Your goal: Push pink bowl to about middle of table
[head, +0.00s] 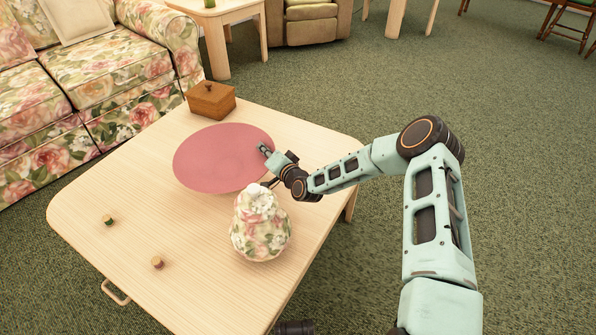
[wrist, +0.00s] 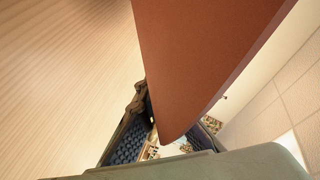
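The pink bowl (head: 220,158) looks like a wide, shallow disc and rests on the far half of the light wood table (head: 190,290). My gripper (head: 264,149) is at the bowl's right edge, low over the table. In the wrist view, the bowl (wrist: 200,60) fills the upper middle as a large reddish surface. Its rim reaches down between my two dark finger pads, which stand apart. Background shows in the gap, so the gripper looks open around the rim. Whether a finger touches the bowl cannot be told.
A floral lidded jar (head: 260,228) stands just in front of the bowl, near my gripper. A wooden box (head: 211,100) sits behind it at the table's far corner. Two small round pieces, one greenish (head: 108,220) and one tan (head: 157,263), lie front left. The left table is mostly clear.

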